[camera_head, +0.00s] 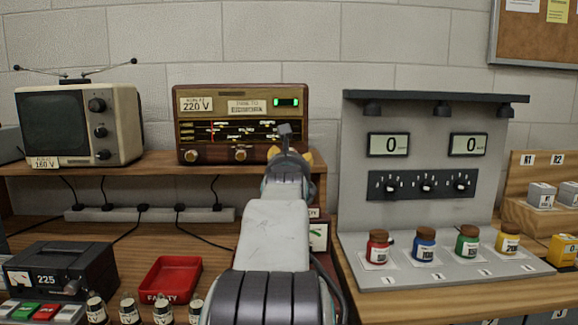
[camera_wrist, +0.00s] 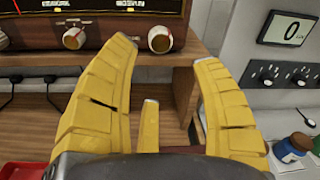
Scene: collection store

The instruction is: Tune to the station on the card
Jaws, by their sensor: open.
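The brown radio (camera_head: 298,122) stands on the shelf, with a paper card reading "TUNE TO" (camera_head: 245,107) on its front; the station word is too small to read surely. A red pointer (camera_head: 212,131) shows at the left of the dark station dial (camera_head: 240,132). A small green display (camera_head: 287,102) is lit. Two pale knobs show, left (camera_head: 191,156) and middle (camera_head: 240,155); my arm hides the right one, which shows in the wrist view (camera_wrist: 160,40). My gripper (camera_wrist: 166,55) is open and empty, its yellow fingers either side of that knob in view. I cannot tell touching.
A small television (camera_head: 75,125) stands left of the radio. A grey panel (camera_head: 365,105) with two meters, switches and coloured jars stands right. Below are a red tray (camera_head: 171,278), a power supply (camera_head: 60,270) and a power strip (camera_head: 150,214) with cables.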

